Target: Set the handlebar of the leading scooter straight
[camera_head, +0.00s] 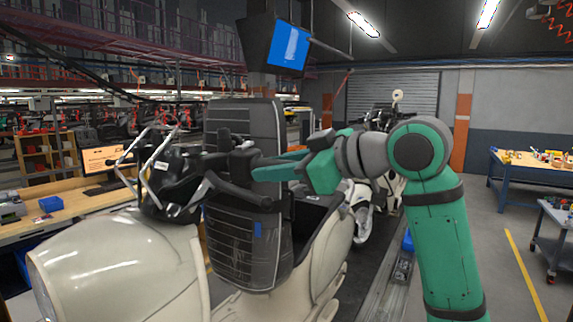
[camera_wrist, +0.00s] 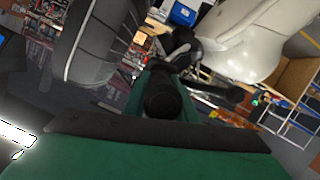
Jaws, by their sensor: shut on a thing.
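The leading scooter (camera_head: 120,262) is cream white, with its front toward the lower left in the head view. Its black handlebar (camera_head: 190,165) carries levers and a bent metal bar. The handlebar looks turned against the body, but its exact angle is unclear. My green gripper (camera_head: 262,173) reaches in from the right and is shut on the near handlebar grip. In the wrist view the black grip (camera_wrist: 163,95) lies between the fingers of my gripper (camera_wrist: 160,82), its round end toward the camera. The fingers partly hide the grip in the head view.
A dark ribbed upright panel (camera_head: 243,125) stands close behind the handlebar and my gripper. Another scooter (camera_head: 362,205) stands farther back on the line. A wooden bench (camera_head: 85,195) is at left, a blue table (camera_head: 535,170) at right.

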